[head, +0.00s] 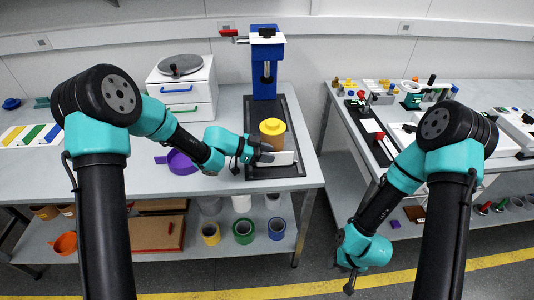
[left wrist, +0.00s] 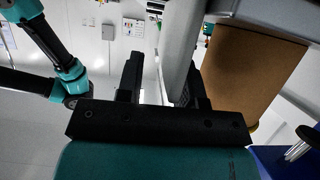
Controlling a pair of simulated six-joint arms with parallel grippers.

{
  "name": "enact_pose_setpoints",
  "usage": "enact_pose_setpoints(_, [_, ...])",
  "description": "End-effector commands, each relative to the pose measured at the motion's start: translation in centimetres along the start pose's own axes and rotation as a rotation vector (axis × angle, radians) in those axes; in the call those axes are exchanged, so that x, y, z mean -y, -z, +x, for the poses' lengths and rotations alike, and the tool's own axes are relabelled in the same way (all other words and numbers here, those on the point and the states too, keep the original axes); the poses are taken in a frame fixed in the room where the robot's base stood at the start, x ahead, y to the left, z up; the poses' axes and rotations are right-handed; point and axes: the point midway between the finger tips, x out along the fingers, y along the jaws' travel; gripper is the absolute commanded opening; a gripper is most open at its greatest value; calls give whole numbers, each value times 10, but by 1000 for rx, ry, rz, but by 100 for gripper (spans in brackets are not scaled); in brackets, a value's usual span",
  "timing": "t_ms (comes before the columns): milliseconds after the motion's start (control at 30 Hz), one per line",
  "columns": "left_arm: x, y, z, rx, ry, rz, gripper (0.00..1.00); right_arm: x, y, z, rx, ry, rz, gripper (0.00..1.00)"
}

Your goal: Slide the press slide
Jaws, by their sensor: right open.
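The blue press (head: 263,62) stands at the back of the left bench. Its slide, a pale grey plate (head: 283,158), sits near the front of the black base (head: 290,118) and carries a brown-yellow cylinder (head: 272,133). In the left wrist view the pale plate (left wrist: 180,45) and brown cylinder (left wrist: 250,70) are close up. My left gripper (head: 265,154) is at the plate's left end. Its fingers (left wrist: 163,88) are apart, with the plate's edge between them beside the right-hand finger; a gap shows on the other side. My right gripper (head: 350,282) hangs low, open, over the floor.
A white drawer cabinet (head: 186,92) stands left of the press. A purple pan (head: 180,162) lies near my left forearm. The right bench (head: 350,118) holds several small parts and trays. An aisle separates the benches.

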Motion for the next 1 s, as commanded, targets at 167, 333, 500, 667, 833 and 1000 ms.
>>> enact_pose_setpoints(167, [1,0,-1,0,2,0,34,0,0,0,0,0,0,43])
enact_pose_setpoints(333, [2,0,-10,0,5,0,34,0,0,0,0,0,0,43])
enact_pose_setpoints(500, [2,0,-32,0,6,-1,34,0,0,0,0,0,0,43])
enact_pose_setpoints(667, [2,-1,-63,1,7,0,34,0,0,0,0,0,0,43])
enact_pose_setpoints(833, [1,0,-96,1,6,1,34,0,0,0,0,0,0,43])
enact_pose_setpoints(1000, [1,0,-128,0,6,0,34,0,0,0,0,0,0,43])
